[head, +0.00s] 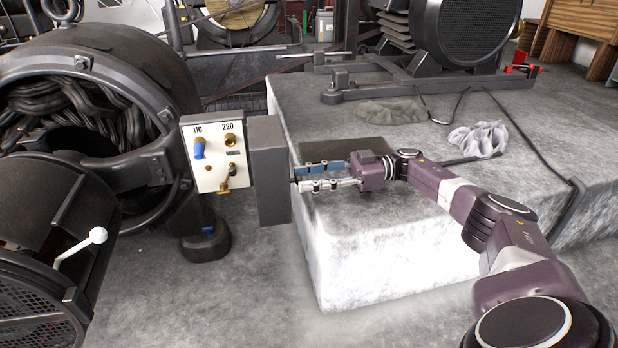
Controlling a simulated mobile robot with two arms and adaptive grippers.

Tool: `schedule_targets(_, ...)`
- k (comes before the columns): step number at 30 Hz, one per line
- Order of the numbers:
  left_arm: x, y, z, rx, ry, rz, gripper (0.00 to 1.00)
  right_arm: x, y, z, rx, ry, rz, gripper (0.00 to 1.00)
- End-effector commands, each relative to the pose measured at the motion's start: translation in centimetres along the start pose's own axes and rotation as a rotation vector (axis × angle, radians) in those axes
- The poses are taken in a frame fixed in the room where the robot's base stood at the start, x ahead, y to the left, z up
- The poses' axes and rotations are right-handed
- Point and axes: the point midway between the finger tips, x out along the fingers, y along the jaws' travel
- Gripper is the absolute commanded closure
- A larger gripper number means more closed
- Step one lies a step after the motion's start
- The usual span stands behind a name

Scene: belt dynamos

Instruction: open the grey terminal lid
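The grey terminal lid (268,170) stands swung out to the right of the white terminal panel (217,155), on the side of the dark dynamo at left. The panel's face is uncovered, showing the marks 110 and 220, a blue-capped terminal and brass terminals. My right gripper (298,180) is at the lid's right edge, pointing left, with its two fingers apart and a gap between them. The fingertips end at the lid's edge; whether they touch it I cannot tell. My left gripper is not in view.
A pale stone block (400,240) lies under my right arm, with a dark flat plate (345,150) on it. A crumpled light cloth (478,139) and a cable lie farther right. Floor below the lid is clear.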

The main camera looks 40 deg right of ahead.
Motion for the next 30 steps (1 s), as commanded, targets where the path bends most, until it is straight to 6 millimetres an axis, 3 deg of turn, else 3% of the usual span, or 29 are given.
schedule_targets(8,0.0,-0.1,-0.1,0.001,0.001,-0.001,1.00,-0.3,0.1,-0.1,-0.001,0.000,0.002,0.65)
schedule_targets(20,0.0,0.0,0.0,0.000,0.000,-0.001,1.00,-5.2,0.1,-0.1,-0.001,0.001,0.004,0.65)
schedule_targets(30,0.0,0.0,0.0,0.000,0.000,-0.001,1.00,-7.2,0.1,0.0,-0.001,0.000,0.000,0.65)
